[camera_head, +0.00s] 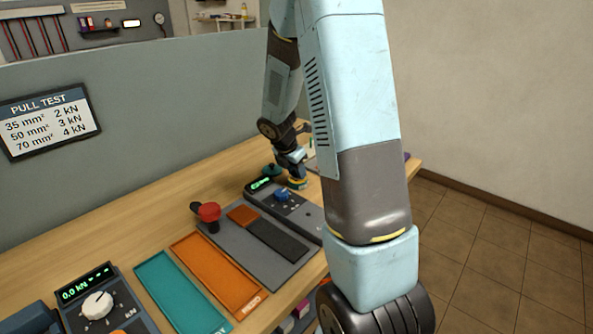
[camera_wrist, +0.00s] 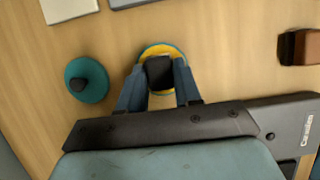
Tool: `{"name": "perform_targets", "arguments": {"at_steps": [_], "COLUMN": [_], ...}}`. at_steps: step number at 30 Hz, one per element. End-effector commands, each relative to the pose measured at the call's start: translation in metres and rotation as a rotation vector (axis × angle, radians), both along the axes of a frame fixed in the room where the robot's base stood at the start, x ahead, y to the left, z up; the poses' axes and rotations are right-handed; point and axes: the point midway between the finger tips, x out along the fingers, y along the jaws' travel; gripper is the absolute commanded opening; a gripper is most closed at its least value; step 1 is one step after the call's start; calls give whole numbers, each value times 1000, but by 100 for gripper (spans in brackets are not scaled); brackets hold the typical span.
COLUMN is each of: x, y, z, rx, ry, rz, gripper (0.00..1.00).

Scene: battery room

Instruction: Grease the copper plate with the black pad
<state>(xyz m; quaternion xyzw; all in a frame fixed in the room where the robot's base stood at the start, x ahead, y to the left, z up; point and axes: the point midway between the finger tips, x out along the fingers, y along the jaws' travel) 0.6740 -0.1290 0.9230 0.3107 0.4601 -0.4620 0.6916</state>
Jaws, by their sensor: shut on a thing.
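My gripper (camera_wrist: 159,68) is shut on the black pad (camera_wrist: 160,75), a small dark block between the two blue-grey fingers. The pad is over a round tin (camera_wrist: 148,50) with a yellow inside and a blue rim; I cannot tell whether they touch. In the head view my gripper (camera_head: 297,176) points down at this tin (camera_head: 298,185). The copper plate (camera_head: 242,215) is an orange-brown piece at the end of a dark strip on a grey board, nearer and left of my gripper.
A teal disc with a dark knob (camera_wrist: 88,80) lies beside the tin. A grey device (camera_head: 294,208) with a green display stands near. A red-headed tool (camera_head: 208,212) stands by the board. Orange (camera_head: 220,277) and teal (camera_head: 181,292) trays lie in front; a brown block (camera_wrist: 300,47) is right.

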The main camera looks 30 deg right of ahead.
Motion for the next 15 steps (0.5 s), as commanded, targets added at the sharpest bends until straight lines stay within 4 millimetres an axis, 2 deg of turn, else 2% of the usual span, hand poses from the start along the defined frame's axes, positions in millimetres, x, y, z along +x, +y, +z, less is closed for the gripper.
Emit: {"name": "perform_targets", "arguments": {"at_steps": [8,15], "x": [-1,0], "y": [0,-1], "z": [-1,13], "rx": [1,0], "ry": [3,1], "rz": [0,-1], "gripper": [9,9]}}
